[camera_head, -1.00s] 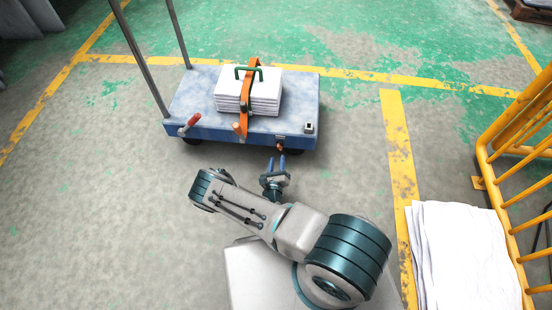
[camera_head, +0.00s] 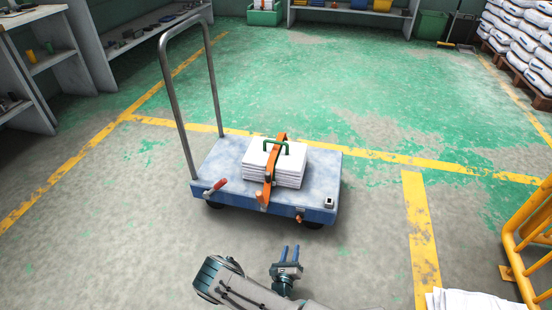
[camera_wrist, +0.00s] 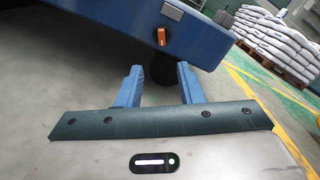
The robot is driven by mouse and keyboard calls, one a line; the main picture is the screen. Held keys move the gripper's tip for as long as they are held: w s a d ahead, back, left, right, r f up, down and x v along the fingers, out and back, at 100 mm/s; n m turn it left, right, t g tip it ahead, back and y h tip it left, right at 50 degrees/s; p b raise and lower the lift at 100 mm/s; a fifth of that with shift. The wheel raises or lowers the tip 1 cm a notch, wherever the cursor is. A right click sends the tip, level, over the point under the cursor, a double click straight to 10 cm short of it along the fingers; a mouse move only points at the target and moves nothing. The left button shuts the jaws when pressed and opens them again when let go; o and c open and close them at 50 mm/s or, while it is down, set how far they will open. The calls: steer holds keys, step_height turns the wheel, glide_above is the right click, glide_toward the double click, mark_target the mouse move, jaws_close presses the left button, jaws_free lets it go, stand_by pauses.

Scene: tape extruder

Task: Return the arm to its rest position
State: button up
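My gripper (camera_head: 290,254) is in front of the blue cart, low in the head view, with its two blue fingers pointing toward the cart. In the wrist view my gripper (camera_wrist: 158,84) shows its fingers apart with nothing between them. My arm is folded at the bottom of the head view, partly cut off by the frame edge. The blue platform cart (camera_head: 218,170) stands with a gap between it and my fingers. A stack of white sheets (camera_head: 288,177) lies on it, bound by an orange strap (camera_head: 268,187) with a green handle (camera_head: 289,145) on top.
The cart's front edge (camera_wrist: 110,28) and an orange knob (camera_wrist: 162,36) are close ahead of my gripper. A yellow railing (camera_head: 531,240) and white sacks or sheets (camera_head: 475,301) are at the lower right. Shelves (camera_head: 95,45) stand at the left. The floor left of my arm is clear.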

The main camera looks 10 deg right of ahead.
steer(key=d+r+m+g+h+p, duration=0.25)
steer(key=r+m+g+p, duration=0.35)
steer(key=r, duration=0.8)
steer(key=s+d+r+m+g+h+p, duration=0.1)
steer(key=d+r+m+g+h+p, duration=0.2)
steer(key=r+m, duration=0.9)
steer(key=d+r+m+g+h+p, duration=0.2)
steer(key=r+m+g+h+p, duration=0.3)
steer(key=r, duration=1.2)
steer(key=s+a+r+m+y+p, duration=0.1)
steer(key=s+r+m+y+p, duration=0.4)
steer(key=r, duration=1)
steer(key=s+a+r+m+y+p, duration=0.2)
steer(key=s+r+m+y+p, duration=0.3)
steer(key=s+r+p, duration=0.4)
steer(key=s+a+r+m+y+p, duration=0.2)
steer(key=s+r+m+y+p, duration=0.3)
steer(key=r, duration=1.6)
steer(key=s+y+p, duration=0.2)
steer(key=shift+s+a+r+p, duration=0.2)
steer(key=shift+r+p, duration=0.05)
steer(key=shift+p, duration=0.05)
steer(key=shift+w+a, duration=0.1)
